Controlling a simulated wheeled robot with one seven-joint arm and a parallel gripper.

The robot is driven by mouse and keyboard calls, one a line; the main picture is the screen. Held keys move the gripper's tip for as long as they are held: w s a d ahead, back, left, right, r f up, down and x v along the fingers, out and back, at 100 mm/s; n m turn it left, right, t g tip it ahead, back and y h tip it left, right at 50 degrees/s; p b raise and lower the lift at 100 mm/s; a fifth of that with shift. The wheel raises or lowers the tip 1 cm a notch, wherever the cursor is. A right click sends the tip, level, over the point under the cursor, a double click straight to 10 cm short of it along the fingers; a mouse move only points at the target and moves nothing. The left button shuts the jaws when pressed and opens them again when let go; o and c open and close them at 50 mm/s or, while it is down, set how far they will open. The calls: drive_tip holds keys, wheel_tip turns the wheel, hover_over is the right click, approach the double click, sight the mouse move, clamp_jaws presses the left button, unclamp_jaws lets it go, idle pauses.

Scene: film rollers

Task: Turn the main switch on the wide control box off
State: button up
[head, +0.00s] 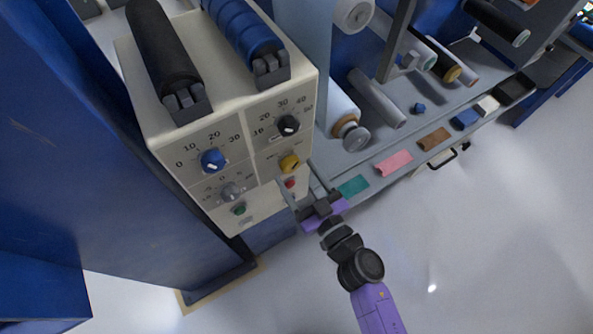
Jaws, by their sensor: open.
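The wide cream control box (240,110) stands at the upper left, its front facing my arm. A green button (239,209) is at lower left. Switch labels are too small to read, so I cannot tell which is the main switch. My gripper (295,173) is open, its two fingers apart around the yellow knob and red button area; contact is unclear.
A black roller (160,45) and a blue roller (243,30) lie on top of the box. A grey bench (345,163) with several rollers and coloured pieces runs to the right. A blue cabinet wall (70,130) fills the left. White floor (470,250) is clear at lower right.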

drive_tip(key=shift+w+a, duration=0.35)
drive_tip(key=shift+w, duration=0.15)
drive_tip(key=c, duration=1.4)
drive_tip(key=shift+o, duration=0.2)
